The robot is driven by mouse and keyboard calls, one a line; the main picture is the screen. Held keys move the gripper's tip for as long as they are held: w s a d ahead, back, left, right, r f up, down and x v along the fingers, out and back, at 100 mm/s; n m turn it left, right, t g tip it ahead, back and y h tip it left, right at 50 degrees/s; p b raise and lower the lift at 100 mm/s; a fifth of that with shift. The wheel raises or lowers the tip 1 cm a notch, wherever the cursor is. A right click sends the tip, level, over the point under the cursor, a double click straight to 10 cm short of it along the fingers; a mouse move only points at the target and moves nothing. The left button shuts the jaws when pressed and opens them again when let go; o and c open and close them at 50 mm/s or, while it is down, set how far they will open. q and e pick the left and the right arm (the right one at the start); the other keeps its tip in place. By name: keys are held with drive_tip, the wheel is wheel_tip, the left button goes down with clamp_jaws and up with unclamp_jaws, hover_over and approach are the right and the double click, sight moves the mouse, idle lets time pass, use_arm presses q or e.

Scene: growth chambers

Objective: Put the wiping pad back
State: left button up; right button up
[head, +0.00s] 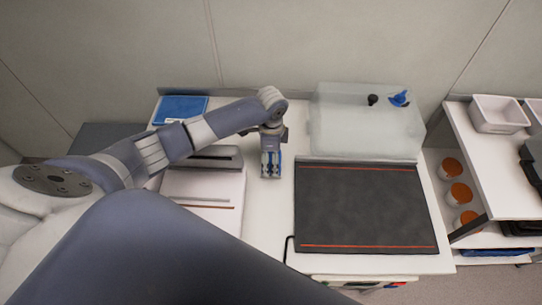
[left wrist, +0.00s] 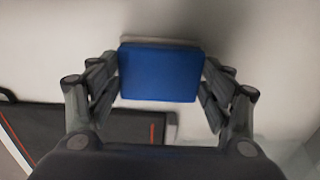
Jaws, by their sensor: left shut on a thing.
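The wiping pad (left wrist: 160,73) is a blue block held between the two fingers of my left gripper in the left wrist view. In the head view my left gripper (head: 270,172) points down over the white bench, between the white device on the left and the dark mat on the right. It is shut on the pad, and only blue slivers of the pad show there between the fingers. I cannot tell whether the pad touches the bench. A flat blue item (head: 181,109) with a small white label lies at the bench's back left corner. My right gripper is not in view.
A black mat (head: 365,205) with red lines covers the bench's right front. A translucent lidded box (head: 365,135) stands behind it. A white device (head: 203,185) stands left of the gripper. A shelf (head: 470,190) with orange-lidded jars and white bins is at right.

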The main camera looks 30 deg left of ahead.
use_arm(q)
drive_tip(key=shift+f, duration=0.1)
drive_tip(key=o, duration=1)
wheel_tip(320, 180, up, 12)
drive_tip(key=shift+r+b, duration=0.15)
drive_tip(key=shift+b, duration=0.25)
